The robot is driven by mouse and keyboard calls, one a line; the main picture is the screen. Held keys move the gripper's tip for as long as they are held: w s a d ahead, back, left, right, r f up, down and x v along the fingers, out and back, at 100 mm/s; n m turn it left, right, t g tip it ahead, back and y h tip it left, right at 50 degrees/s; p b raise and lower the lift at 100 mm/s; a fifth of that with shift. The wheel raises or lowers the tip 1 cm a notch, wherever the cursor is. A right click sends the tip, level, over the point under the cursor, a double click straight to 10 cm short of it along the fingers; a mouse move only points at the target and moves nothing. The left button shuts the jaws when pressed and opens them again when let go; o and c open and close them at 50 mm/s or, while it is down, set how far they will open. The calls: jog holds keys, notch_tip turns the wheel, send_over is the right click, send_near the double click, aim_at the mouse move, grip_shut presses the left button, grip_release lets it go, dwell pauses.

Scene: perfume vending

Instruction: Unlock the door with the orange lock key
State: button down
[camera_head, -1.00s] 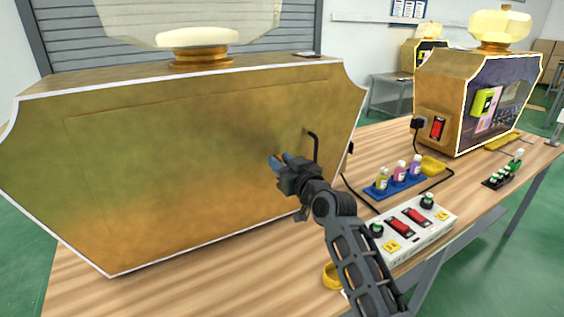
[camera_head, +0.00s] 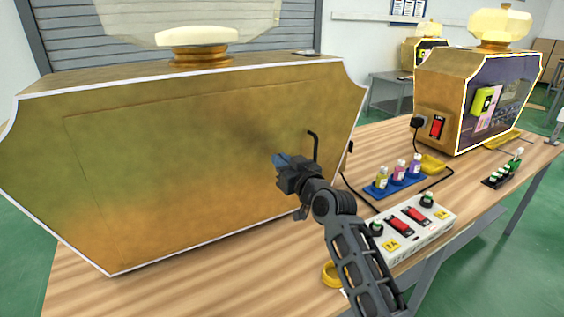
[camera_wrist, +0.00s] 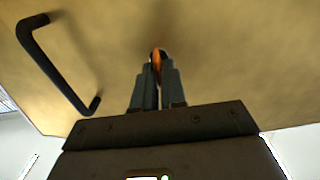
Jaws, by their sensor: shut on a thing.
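The door is the outlined panel (camera_head: 150,170) in the gold back of the large perfume machine, and it looks closed. Its bent black handle (camera_head: 314,145) also shows at upper left in the wrist view (camera_wrist: 52,65). My gripper (camera_head: 281,160) is at the door face, just left of the handle in the head view. In the wrist view my gripper (camera_wrist: 157,82) is shut on the orange key (camera_wrist: 157,62), a thin piece between the fingertips. The key points at the gold face; its tip and any keyhole are hidden.
A white power strip (camera_head: 410,230) with red switches lies right of my arm. A blue tray (camera_head: 395,188) of small bottles and a yellow dish (camera_head: 432,165) stand behind it. Another gold machine (camera_head: 475,100) stands at the far right. Black cables run across the table.

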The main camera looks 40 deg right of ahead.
jog(key=shift+s+d+f+m+p, duration=0.15)
jog(key=shift+m+p, duration=0.8)
jog(key=shift+m, duration=2)
jog(key=shift+w+d+f+m+p, duration=0.1)
jog(key=shift+m+p, duration=0.9)
jog(key=shift+m, duration=1.9)
jog(key=shift+s+d+f+m+p, duration=0.15)
jog(key=shift+m+p, duration=0.8)
jog(key=shift+m, duration=2)
jog(key=c, duration=1.3)
grip_release()
jog(key=shift+w, duration=0.1)
jog(key=shift+v, duration=3.95)
